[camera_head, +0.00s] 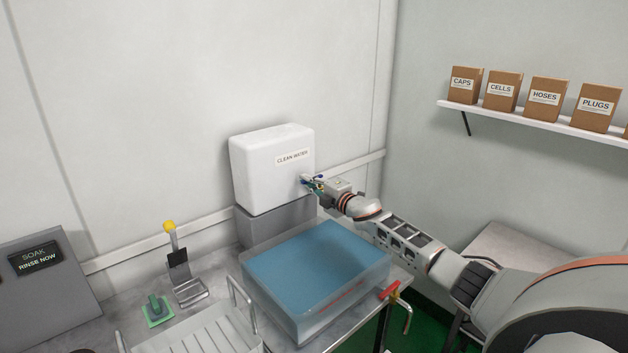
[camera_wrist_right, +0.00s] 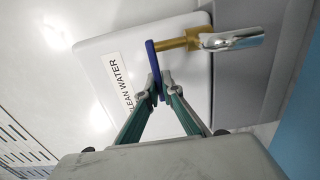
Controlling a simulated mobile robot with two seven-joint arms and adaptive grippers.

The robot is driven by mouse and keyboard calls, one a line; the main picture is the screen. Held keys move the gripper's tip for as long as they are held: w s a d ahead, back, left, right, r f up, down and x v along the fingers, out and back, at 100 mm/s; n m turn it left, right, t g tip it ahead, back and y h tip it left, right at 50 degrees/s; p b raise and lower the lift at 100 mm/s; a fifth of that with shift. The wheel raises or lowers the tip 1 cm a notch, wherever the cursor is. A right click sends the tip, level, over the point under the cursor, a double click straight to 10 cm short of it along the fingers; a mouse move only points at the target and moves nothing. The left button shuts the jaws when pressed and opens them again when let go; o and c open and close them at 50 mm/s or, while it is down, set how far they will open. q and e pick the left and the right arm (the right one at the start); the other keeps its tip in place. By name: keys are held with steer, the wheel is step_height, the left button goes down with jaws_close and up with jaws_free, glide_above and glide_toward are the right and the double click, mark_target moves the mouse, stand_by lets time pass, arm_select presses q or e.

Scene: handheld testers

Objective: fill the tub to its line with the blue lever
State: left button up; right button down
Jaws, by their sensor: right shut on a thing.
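The white tank (camera_head: 272,170) labelled CLEAN WATER stands behind the clear tub. My right gripper (camera_head: 310,182) is at the tank's right front edge. In the right wrist view, its fingers (camera_wrist_right: 160,88) are shut on the end of the blue lever (camera_wrist_right: 151,57). The lever joins a brass tap with a metal spout (camera_wrist_right: 232,40); no stream shows there. The tub (camera_head: 275,308) holds blue water (camera_head: 315,258) with a broad surface. A red line (camera_head: 343,295) runs on its front wall; I cannot tell the exact water level against it. My left gripper is out of view.
A red-handled tap (camera_head: 389,291) sticks out beside the tub's right front corner. Left of the tub are a rack (camera_head: 195,335), a yellow-knobbed upright device (camera_head: 178,258) and a green piece (camera_head: 156,309). A grey panel (camera_head: 45,290) reads SOAK, RINSE NOW. Labelled boxes (camera_head: 545,98) sit on a shelf.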

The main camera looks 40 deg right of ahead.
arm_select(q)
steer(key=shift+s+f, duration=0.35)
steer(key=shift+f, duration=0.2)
arm_select(e)
steer(key=c, duration=2.2)
jaws_free()
steer(key=shift+s, duration=0.15)
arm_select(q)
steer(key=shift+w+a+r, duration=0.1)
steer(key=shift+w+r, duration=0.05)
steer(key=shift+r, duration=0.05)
arm_select(e)
steer(key=s, duration=0.8)
steer(key=s+d, duration=0.1)
steer(key=s, duration=0.2)
steer(key=shift+s, duration=0.4)
